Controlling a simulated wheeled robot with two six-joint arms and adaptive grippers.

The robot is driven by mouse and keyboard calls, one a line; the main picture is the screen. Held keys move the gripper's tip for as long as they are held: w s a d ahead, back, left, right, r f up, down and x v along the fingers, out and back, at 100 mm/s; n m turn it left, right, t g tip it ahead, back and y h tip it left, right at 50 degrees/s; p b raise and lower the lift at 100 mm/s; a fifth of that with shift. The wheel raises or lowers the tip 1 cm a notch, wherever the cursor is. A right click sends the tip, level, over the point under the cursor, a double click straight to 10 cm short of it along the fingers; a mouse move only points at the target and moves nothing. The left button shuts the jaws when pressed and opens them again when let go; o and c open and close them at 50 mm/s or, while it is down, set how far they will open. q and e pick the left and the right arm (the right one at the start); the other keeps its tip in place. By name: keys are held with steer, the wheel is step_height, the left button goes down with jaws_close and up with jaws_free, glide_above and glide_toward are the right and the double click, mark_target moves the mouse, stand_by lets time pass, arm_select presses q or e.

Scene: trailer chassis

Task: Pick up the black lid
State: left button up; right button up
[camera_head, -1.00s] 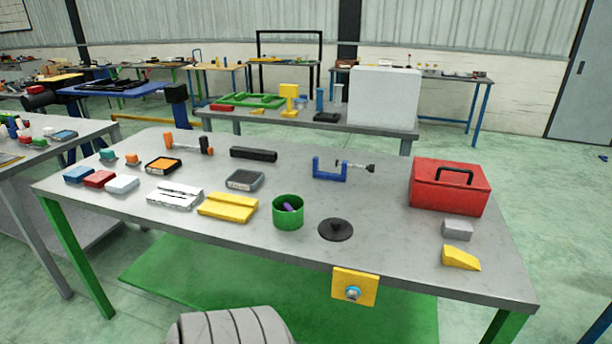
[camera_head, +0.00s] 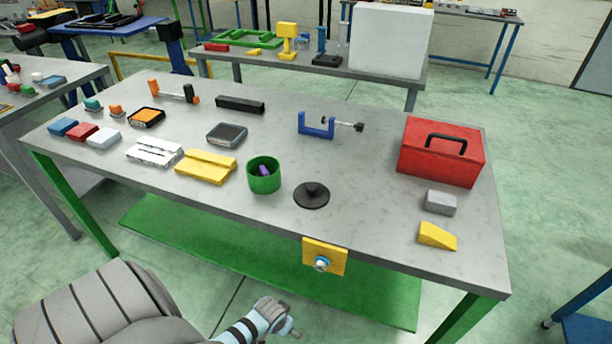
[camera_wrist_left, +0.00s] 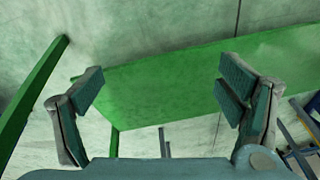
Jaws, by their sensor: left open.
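The black lid (camera_head: 311,195) is a flat round disc with a small knob on top. It lies on the grey table near the front edge, just right of the green cup (camera_head: 264,176) holding a purple item. My left gripper (camera_head: 284,322) is low in front of the table, apart from the lid and below its level in the head view. In the left wrist view my left gripper (camera_wrist_left: 160,88) has its two fingers wide apart with nothing between them. The lid does not show in the left wrist view. My right gripper is in neither view.
A red toolbox (camera_head: 440,158), a grey block (camera_head: 440,203) and a yellow wedge (camera_head: 437,237) stand right. A blue clamp (camera_head: 317,126) lies behind. A green shelf (camera_wrist_left: 165,85) runs beneath.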

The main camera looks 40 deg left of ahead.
arm_select(q)
steer(key=shift+o, duration=0.4)
steer(key=w+r+p, duration=0.1)
steer(key=w+r, duration=0.2)
steer(key=r, duration=0.4)
steer(key=w+r+t+p, duration=0.1)
steer(key=w+r, duration=0.2)
steer(key=r, duration=0.4)
steer(key=w+a+r+n+p, duration=0.1)
steer(key=w+r+p, duration=0.1)
steer(key=r, duration=0.5)
steer(key=shift+w+r, duration=0.2)
steer(key=shift+w, duration=0.7)
steer(key=n+t+y+p, duration=0.1)
steer(key=n, duration=0.3)
glide_toward(312, 187)
steer(key=b+x, duration=0.3)
steer(key=x, duration=0.7)
steer(key=shift+f, duration=0.15)
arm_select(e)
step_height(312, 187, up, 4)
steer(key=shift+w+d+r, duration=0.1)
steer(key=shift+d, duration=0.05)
